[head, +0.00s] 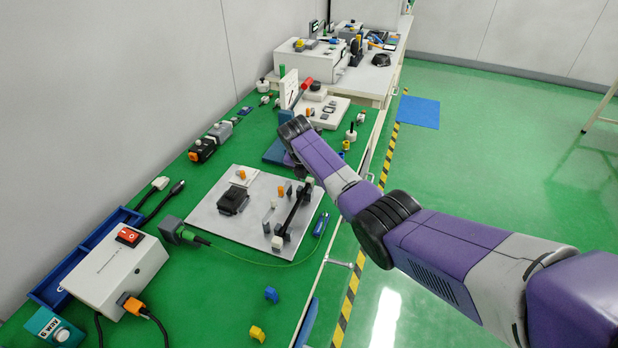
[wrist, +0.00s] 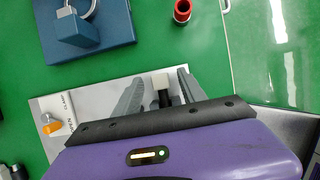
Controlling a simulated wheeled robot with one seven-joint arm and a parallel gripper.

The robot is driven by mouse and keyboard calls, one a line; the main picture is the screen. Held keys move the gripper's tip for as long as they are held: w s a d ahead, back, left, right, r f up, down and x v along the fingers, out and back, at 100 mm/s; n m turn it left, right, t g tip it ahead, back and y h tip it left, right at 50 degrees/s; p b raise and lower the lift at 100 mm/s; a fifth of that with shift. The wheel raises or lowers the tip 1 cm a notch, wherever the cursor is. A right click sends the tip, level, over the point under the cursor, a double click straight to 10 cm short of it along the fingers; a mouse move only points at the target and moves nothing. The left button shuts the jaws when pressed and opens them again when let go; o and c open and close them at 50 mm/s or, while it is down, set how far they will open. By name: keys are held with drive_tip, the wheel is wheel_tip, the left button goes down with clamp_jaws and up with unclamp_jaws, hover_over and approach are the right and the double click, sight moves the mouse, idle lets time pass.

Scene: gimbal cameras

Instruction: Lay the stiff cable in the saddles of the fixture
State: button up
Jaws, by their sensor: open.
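The fixture is a pale grey plate (head: 222,218) on the green bench, with small grey uprights (head: 267,219) that look like the saddles. In the wrist view my gripper (wrist: 161,76) is open over the plate. The bar's far pale end (wrist: 161,81) shows between the fingers, with a dark part below it.
A black block (head: 233,200) and an orange knob (head: 241,175) sit on the plate. A blue stand (wrist: 110,42) and a red cylinder (wrist: 182,11) are beyond the plate.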

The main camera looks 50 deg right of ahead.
drive_tip(key=shift+v, duration=3.9)
